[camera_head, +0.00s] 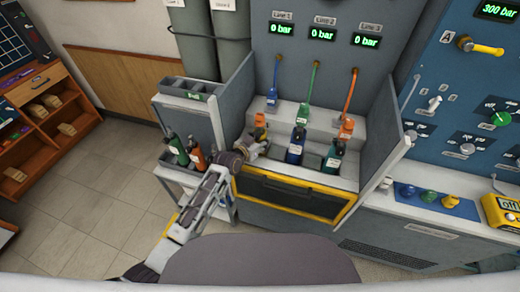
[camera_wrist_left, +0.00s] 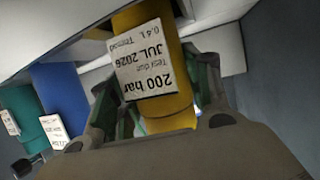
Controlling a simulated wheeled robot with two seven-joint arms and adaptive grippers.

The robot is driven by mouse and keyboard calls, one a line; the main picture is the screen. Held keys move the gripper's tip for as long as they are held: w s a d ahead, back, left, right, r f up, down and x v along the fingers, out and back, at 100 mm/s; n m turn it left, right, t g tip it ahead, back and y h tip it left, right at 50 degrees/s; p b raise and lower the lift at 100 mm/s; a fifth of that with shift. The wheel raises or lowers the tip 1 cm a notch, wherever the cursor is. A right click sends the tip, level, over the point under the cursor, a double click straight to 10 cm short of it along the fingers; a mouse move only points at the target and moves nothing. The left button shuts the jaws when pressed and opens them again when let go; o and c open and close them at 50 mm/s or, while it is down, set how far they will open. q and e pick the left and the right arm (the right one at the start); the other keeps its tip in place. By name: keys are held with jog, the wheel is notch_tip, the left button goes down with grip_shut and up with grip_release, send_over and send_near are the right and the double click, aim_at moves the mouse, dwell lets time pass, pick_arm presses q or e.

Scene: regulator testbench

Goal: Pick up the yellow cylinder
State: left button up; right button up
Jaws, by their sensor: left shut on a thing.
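The yellow cylinder (camera_head: 260,120) is in the left part of the testbench bay in the head view. In the left wrist view the yellow cylinder (camera_wrist_left: 150,20) fills the space between the fingers and carries a white label reading 200 bar. My left gripper (camera_head: 256,141) is shut on it, with a finger on either side in the wrist view (camera_wrist_left: 160,108). The cylinder's lower end is hidden in the head view, so I cannot tell whether it touches the bench. My right gripper is not in view.
A blue cylinder (camera_head: 294,151) and a green cylinder (camera_head: 332,159) stand to the right in the bay. Blue, green and orange hoses (camera_head: 350,92) hang behind. A grey side panel (camera_head: 236,97) stands close to the left. A cart (camera_head: 163,168) with more cylinders is further left.

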aim_at(260, 115)
pick_arm(q)
jog(key=shift+r, duration=0.2)
notch_tip(260, 115, up, 17)
jog(key=shift+f, duration=0.1)
jog(key=shift+r, duration=0.55)
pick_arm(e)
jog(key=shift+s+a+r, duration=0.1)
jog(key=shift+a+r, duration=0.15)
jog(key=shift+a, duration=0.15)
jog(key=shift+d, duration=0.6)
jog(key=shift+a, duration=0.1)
